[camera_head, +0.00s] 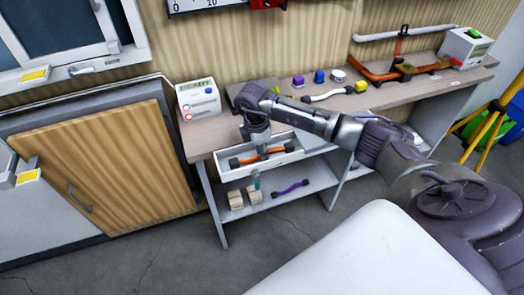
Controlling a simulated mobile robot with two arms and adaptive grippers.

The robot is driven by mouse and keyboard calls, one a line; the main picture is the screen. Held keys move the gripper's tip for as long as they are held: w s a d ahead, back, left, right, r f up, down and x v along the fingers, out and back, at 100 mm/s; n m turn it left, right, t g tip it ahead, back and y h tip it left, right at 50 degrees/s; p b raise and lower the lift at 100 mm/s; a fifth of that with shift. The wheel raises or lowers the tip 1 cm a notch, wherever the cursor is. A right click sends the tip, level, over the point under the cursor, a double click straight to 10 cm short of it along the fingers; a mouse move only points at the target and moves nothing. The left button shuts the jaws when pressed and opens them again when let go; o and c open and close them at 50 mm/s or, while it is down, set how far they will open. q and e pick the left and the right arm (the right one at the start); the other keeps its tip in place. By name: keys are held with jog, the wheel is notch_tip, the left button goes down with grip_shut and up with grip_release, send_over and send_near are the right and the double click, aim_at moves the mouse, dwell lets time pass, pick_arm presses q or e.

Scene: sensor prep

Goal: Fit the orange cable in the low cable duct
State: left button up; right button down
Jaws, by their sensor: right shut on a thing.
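The orange cable (275,151) has dark ends and lies roughly level across the long white open box (222,168) under the worktop, which appears to be the low cable duct. I cannot tell whether the cable rests in it or is held just above it. My right gripper (261,149) reaches down from above, shut on the middle of the orange cable. Its fingertips are small and partly hidden. My left gripper is not in view.
A purple cable (291,188) and pale wooden blocks (236,200) lie on the lower shelf (262,207). A white cable (327,95), small coloured pieces and a white device (198,99) are on the worktop (210,131). An orange pipe frame (385,72) stands at the right.

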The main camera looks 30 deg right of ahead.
jog(key=c, duration=0.7)
grip_release()
jog(key=shift+r+p, duration=0.6)
jog(key=shift+r, duration=0.1)
jog(key=shift+o, duration=0.9)
jog(key=shift+r, duration=0.25)
jog(key=shift+r+p, duration=2.2)
jog(key=shift+r, duration=0.4)
jog(key=shift+f, duration=0.1)
